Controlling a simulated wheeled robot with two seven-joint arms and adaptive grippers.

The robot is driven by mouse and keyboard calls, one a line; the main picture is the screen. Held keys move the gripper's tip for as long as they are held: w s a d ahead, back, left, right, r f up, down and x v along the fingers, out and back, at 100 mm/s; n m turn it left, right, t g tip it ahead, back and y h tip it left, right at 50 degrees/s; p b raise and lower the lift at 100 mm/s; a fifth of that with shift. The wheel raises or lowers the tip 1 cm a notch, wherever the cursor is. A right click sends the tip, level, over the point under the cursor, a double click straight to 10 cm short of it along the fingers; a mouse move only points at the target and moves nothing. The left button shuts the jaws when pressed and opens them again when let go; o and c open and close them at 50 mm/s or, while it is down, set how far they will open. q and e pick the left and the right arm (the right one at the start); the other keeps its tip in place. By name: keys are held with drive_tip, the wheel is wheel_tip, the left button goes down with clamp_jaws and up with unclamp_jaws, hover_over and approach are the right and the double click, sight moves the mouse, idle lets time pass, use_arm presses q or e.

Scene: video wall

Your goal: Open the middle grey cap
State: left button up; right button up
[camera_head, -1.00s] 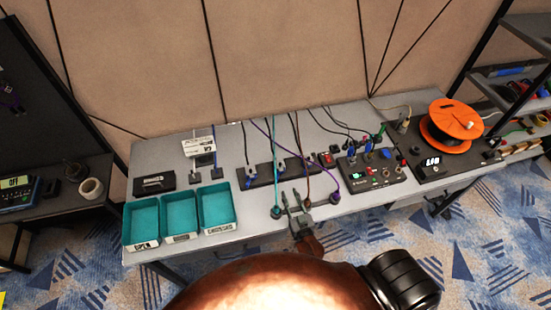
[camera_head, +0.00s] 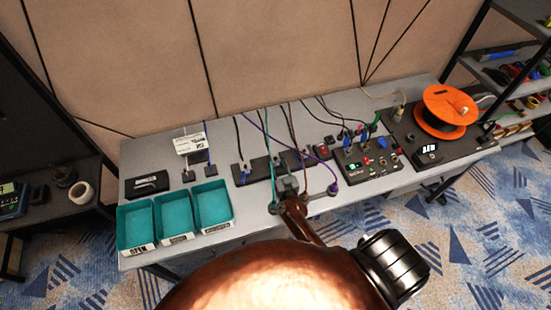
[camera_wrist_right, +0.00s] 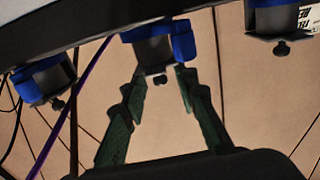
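In the right wrist view three grey caps with blue parts show along a dark strip. The middle grey cap (camera_wrist_right: 155,50) has a small dark knob facing me and a blue tab at its right. My right gripper (camera_wrist_right: 164,80) is open, its two dark green fingers apart, with the tips close to the middle cap's lower end, one on each side. I cannot tell whether they touch it. In the head view my right gripper (camera_head: 287,184) is at the front of the black strip (camera_head: 262,168) and hides part of it. My left gripper is not in view.
The other grey caps stand to the left (camera_wrist_right: 40,82) and right (camera_wrist_right: 275,22) in the wrist view. Cables run over the strip, including a purple cable (camera_head: 289,153). Teal bins (camera_head: 212,207) stand left, a control box (camera_head: 370,170) and an orange reel (camera_head: 447,117) right.

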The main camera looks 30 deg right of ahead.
drive_tip(key=shift+w+d, duration=0.1)
drive_tip(key=shift+w, duration=0.45)
clamp_jaws()
